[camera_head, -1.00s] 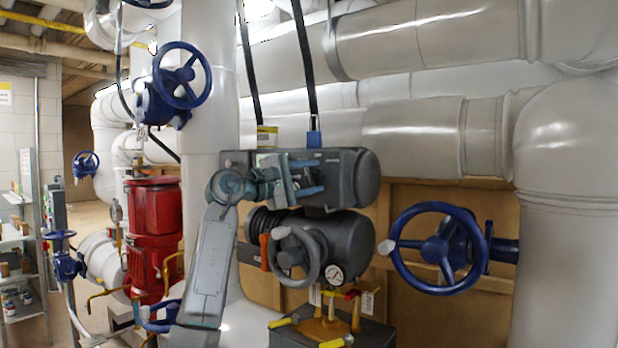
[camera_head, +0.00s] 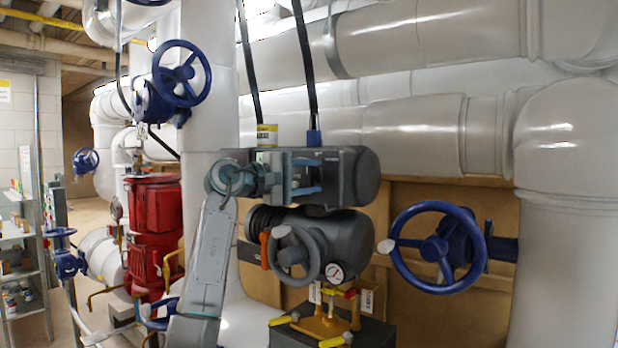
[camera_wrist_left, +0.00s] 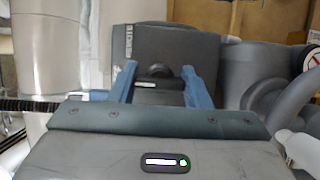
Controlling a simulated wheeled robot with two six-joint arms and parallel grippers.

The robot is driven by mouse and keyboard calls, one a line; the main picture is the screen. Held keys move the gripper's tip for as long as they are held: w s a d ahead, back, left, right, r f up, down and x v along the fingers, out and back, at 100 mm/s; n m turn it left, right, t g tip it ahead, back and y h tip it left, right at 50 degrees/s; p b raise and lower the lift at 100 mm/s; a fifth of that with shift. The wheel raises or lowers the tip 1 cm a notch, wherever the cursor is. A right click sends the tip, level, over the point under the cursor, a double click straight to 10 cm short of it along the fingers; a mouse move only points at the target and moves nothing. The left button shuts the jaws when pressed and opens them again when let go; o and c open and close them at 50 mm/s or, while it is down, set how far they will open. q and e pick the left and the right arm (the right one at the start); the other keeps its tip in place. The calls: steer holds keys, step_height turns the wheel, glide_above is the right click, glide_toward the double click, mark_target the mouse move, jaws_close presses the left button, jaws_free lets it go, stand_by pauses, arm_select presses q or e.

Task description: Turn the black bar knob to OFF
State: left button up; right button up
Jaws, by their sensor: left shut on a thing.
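The black bar knob (camera_wrist_left: 158,71) sits on the face of the dark grey actuator housing (camera_head: 352,176), between the two blue fingers of my left gripper in the left wrist view. My left gripper (camera_head: 310,173) is shut on the knob and, in the head view, hides it. It shows from behind in the left wrist view (camera_wrist_left: 159,84), fingers reaching to the housing. I cannot read any OFF mark or the knob's exact angle. My right gripper is not in view.
A blue handwheel (camera_head: 438,248) is to the right, and a red pump (camera_head: 153,235) to the left. Large white pipes (camera_head: 430,45) run behind and above.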

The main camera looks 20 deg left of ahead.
arm_select(q)
steer(key=o, duration=1)
steer(key=shift+s+a+f, duration=0.1)
steer(key=shift+s+a, duration=0.1)
steer(key=shift+a, duration=0.05)
steer(key=b+v, duration=0.4)
steer(key=v, duration=0.6)
